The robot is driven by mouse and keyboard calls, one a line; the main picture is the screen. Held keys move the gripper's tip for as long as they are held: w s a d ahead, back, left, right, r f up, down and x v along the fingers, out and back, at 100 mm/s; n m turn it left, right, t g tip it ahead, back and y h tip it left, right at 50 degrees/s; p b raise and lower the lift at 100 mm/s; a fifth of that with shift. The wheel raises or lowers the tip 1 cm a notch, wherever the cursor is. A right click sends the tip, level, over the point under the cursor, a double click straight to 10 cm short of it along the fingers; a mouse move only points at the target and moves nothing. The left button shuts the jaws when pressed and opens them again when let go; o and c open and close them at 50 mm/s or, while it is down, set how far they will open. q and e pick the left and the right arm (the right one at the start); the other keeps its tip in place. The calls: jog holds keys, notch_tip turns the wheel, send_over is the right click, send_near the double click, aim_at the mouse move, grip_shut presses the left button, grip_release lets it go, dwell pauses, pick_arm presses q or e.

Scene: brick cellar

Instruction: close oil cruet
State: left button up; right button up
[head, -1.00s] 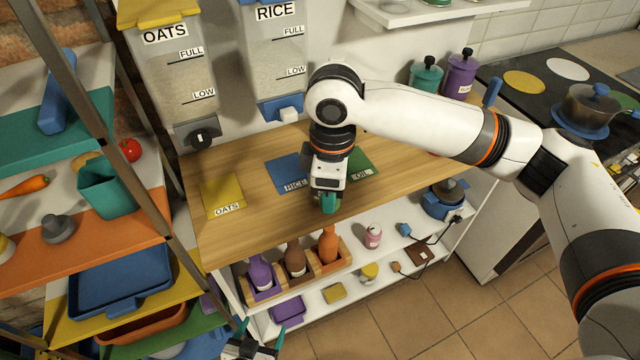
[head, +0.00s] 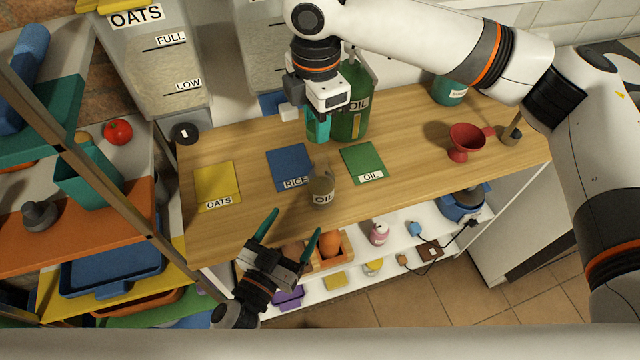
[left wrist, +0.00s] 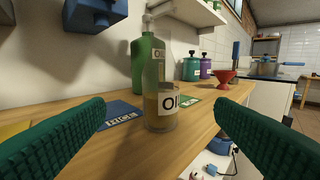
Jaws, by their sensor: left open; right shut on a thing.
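The oil cruet (head: 322,190) is a small clear vessel with a narrower top and an OIL label. It stands upright on the wooden counter in front of the RICE and OIL mats. In the left wrist view it stands (left wrist: 161,108) centred beyond my fingers; whether its mouth is covered is unclear. My left gripper (head: 289,232) is open and empty at the counter's front edge, left of and below the cruet. My right gripper (head: 318,128) is shut behind the cruet, beside a large green OIL bottle (head: 354,92). What it holds is hidden by its fingers.
The blue RICE mat (head: 290,163), green OIL mat (head: 364,162) and yellow OATS mat (head: 217,185) lie on the counter. A red funnel (head: 466,138) stands at right. Bottles sit in a crate (head: 335,256) on the shelf below. The counter between OIL mat and funnel is clear.

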pick_arm(q)
jog(key=x, duration=0.4)
jog(key=shift+d+f, duration=0.1)
jog(key=shift+f, duration=0.05)
pick_arm(e)
jog(key=shift+w+d+f, duration=0.3)
jog(key=shift+w+d, duration=0.25)
jog(key=shift+w, duration=0.15)
pick_arm(q)
jog(key=x, duration=0.8)
jog(key=shift+w+d, duration=0.1)
jog(key=shift+w, duration=0.25)
pick_arm(e)
jog(key=shift+a, duration=0.15)
pick_arm(q)
jog(key=shift+w, duration=0.1)
pick_arm(e)
jog(key=shift+s+r, duration=0.1)
jog(key=shift+s, duration=0.05)
pick_arm(q)
jog(key=shift+c, duration=0.6)
jog(key=c, duration=1.4)
jog(key=shift+o, duration=0.2)
pick_arm(e)
send_over(321, 162)
jog(key=shift+f, duration=2.5)
jog(key=shift+f, duration=0.9)
